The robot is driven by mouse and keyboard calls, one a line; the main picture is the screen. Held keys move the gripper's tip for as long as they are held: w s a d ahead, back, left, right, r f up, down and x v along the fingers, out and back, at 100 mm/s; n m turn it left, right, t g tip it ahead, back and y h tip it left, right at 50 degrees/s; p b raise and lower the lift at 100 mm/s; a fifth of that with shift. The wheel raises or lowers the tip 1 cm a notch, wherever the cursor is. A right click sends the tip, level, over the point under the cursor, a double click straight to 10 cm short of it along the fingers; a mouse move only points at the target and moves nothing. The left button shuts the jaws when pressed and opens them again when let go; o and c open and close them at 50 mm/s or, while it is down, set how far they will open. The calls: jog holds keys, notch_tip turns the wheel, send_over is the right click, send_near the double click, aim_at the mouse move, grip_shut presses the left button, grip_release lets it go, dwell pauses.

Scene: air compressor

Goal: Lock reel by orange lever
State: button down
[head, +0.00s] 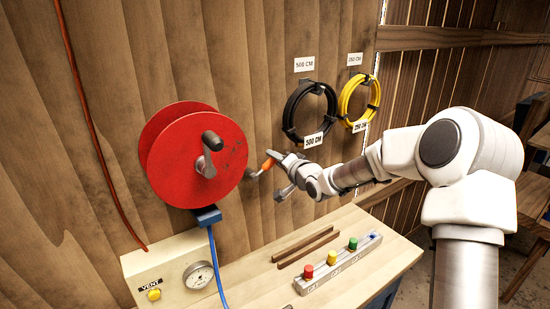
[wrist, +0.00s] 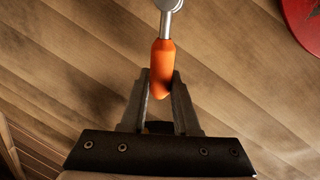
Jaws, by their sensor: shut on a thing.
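The red reel (head: 197,158), with a dark crank handle on its face, is mounted on the wooden wall. Its red rim (wrist: 305,22) also shows at the top right of the wrist view. The orange lever (head: 268,164) sticks out just right of the reel, on a grey metal arm. In the wrist view the orange lever (wrist: 162,62) hangs from the metal rod, its tip between my fingers. My gripper (wrist: 160,92) is shut on the orange lever's end. In the head view my gripper (head: 277,162) reaches the lever from the right. The lever's pivot is hidden.
A black hose coil (head: 288,110) and a yellow hose coil (head: 345,98) hang on the wall behind my arm. Below are a bench with a block of coloured knobs (head: 338,265), wooden sticks (head: 308,246), and a box with a gauge (head: 198,276). A blue hose (head: 214,255) hangs below the reel.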

jog(key=c, duration=0.7)
grip_release()
jog(key=shift+o, duration=0.2)
jog(key=v, duration=1.7)
jog(key=shift+s+b, duration=0.15)
jog(key=shift+b, duration=0.15)
jog(key=shift+d, duration=0.15)
